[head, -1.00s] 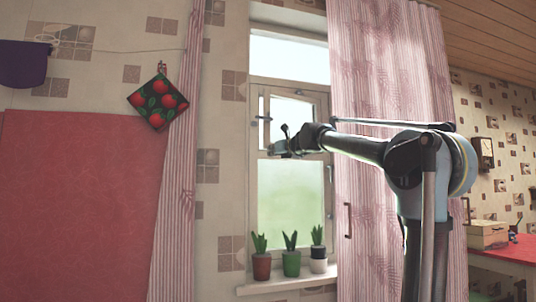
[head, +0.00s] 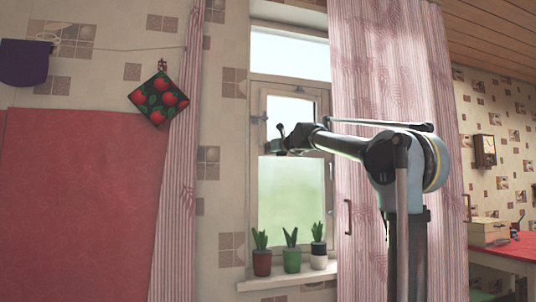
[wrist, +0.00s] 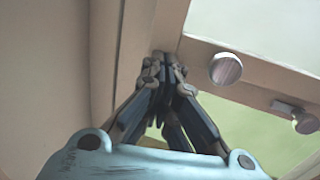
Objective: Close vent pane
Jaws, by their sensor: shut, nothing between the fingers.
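The vent pane (head: 290,108) is the small glazed pane in a cream wooden frame, in the middle of the window in the head view. It sits close to flush with the window frame; whether it is fully shut I cannot tell. My gripper (head: 279,132) is in front of the pane's lower left part. In the wrist view my gripper (wrist: 164,70) is shut and empty, its fingertips together at or against a cream wooden frame (wrist: 140,35). I cannot tell whether they touch it. Part of the pane's lower edge is hidden behind my gripper and arm.
Two round metal knobs (wrist: 226,69) show on a cream bar in the wrist view. Three potted plants (head: 291,260) stand on the sill (head: 285,279) below. A pink striped curtain (head: 362,90) hangs right of the window, behind my arm; another curtain (head: 181,170) hangs left.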

